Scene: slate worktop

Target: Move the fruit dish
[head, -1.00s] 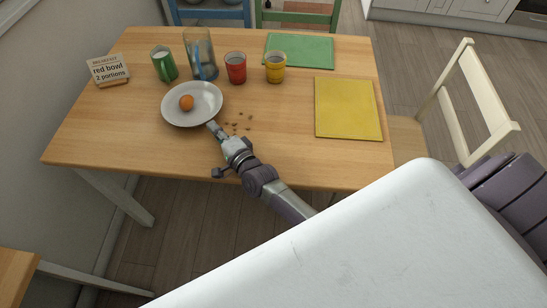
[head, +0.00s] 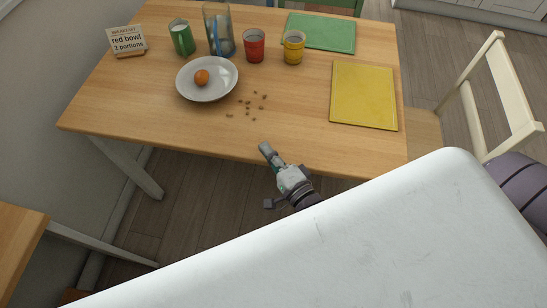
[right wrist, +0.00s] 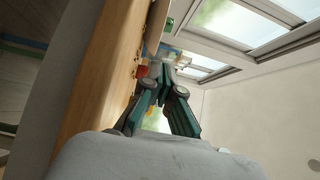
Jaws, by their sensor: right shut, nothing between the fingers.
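The fruit dish (head: 222,88) is a shallow white-grey dish on the left part of the wooden table. A single orange fruit (head: 202,77) lies in it. My right gripper (head: 265,148) is at the table's front edge, to the right of and nearer than the dish, clear of it. Its fingers are shut and empty; the fingers also show in the right wrist view (right wrist: 168,68). My left gripper is not in view.
Behind the dish stand a green mug (head: 182,38), a glass pitcher (head: 218,30), a red cup (head: 254,46) and a yellow cup (head: 293,48). A sign (head: 127,41) stands at left. Crumbs (head: 253,105) lie beside the dish. Green (head: 321,32) and yellow (head: 364,95) mats lie right.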

